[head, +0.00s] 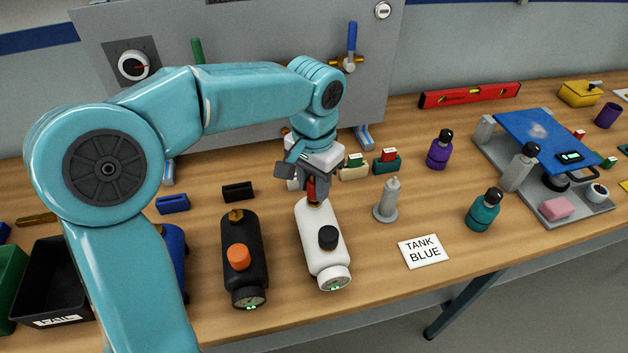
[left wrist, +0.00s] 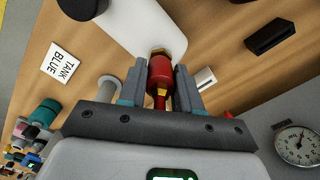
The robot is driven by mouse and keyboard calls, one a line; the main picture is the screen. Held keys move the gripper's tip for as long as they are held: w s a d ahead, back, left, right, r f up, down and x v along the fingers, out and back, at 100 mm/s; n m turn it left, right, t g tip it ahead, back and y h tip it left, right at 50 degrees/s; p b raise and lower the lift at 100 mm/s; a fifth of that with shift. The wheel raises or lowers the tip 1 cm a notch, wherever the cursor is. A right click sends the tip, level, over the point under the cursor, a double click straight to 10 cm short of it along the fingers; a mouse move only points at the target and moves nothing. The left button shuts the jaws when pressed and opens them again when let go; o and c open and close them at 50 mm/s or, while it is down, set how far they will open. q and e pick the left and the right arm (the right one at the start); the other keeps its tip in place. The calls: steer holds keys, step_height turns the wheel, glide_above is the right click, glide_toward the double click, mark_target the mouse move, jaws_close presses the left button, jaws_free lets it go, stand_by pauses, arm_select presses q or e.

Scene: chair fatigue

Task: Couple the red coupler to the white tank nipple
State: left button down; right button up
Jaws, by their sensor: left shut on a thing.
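The white tank (head: 321,245) lies on the wooden bench, with a black knob on its top and a gauge at its near end. Its brass nipple (left wrist: 158,51) is at the far end. My left gripper (head: 314,182) is shut on the red coupler (left wrist: 160,76), which sits between the fingers in the left wrist view. The coupler's front end meets the brass nipple in line; I cannot tell whether it is locked on. A brass fitting and a red piece show behind the coupler. My right gripper is in neither view.
A black tank (head: 243,262) with an orange knob lies left of the white tank. A grey stand (head: 387,202) and a "TANK BLUE" card (head: 423,251) are to the right. A grey panel (head: 240,70) with valves and gauges stands behind. Several bottles stand farther right.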

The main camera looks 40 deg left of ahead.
arm_select(q)
steer(key=shift+f, duration=0.3)
steer(key=c, duration=0.7)
jaws_free()
step_height(320, 180, up, 16)
steer(key=p, duration=0.2)
steer(key=shift+r, duration=0.2)
